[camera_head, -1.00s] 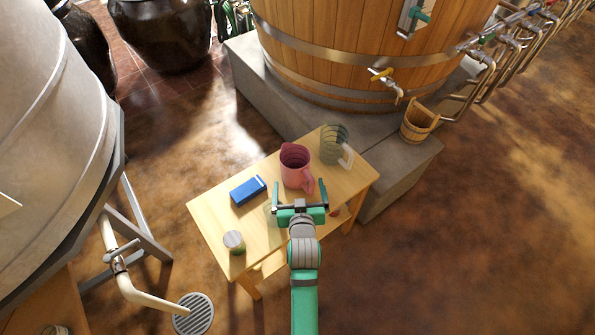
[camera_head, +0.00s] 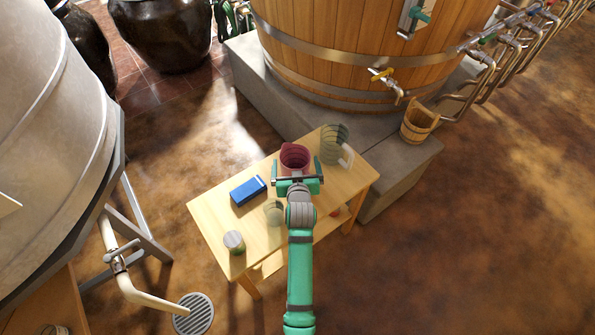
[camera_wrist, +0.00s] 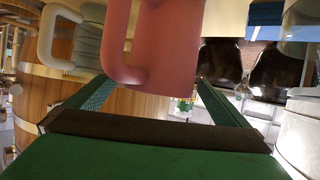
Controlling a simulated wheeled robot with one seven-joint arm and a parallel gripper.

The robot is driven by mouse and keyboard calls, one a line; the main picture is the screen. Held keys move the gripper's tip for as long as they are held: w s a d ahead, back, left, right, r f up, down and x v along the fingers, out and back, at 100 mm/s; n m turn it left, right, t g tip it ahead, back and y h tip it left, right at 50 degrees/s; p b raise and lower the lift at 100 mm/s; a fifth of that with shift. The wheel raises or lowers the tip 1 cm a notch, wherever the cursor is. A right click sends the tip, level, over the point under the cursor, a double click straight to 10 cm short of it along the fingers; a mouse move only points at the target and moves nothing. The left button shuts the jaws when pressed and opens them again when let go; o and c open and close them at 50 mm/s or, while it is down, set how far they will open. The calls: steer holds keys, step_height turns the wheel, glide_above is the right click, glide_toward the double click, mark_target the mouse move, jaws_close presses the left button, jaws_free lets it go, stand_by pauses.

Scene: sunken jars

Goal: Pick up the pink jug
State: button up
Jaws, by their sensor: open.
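The pink jug (camera_head: 295,155) stands on the small wooden table (camera_head: 222,208). In the head view my gripper (camera_head: 297,181) is at the jug's near side and hides its lower part and handle. In the wrist view the pink jug (camera_wrist: 165,45) fills the upper middle, with its handle on the left side. My gripper (camera_wrist: 145,95) is open there, one finger on each side below the jug in the picture. The jug's near part seems to lie between or just beyond the fingertips; I cannot tell whether they touch it.
A clear grey-green jug (camera_head: 333,143) stands close behind the pink one to the right. A blue box (camera_head: 247,191), a glass (camera_head: 274,211) and a lidded jar (camera_head: 234,241) are on the table's left part. A wooden bucket (camera_head: 418,122) stands on the stone ledge.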

steer(key=shift+x, duration=1.15)
steer(key=c, duration=1.3)
steer(key=shift+c, duration=0.4)
steer(key=shift+r, duration=0.2)
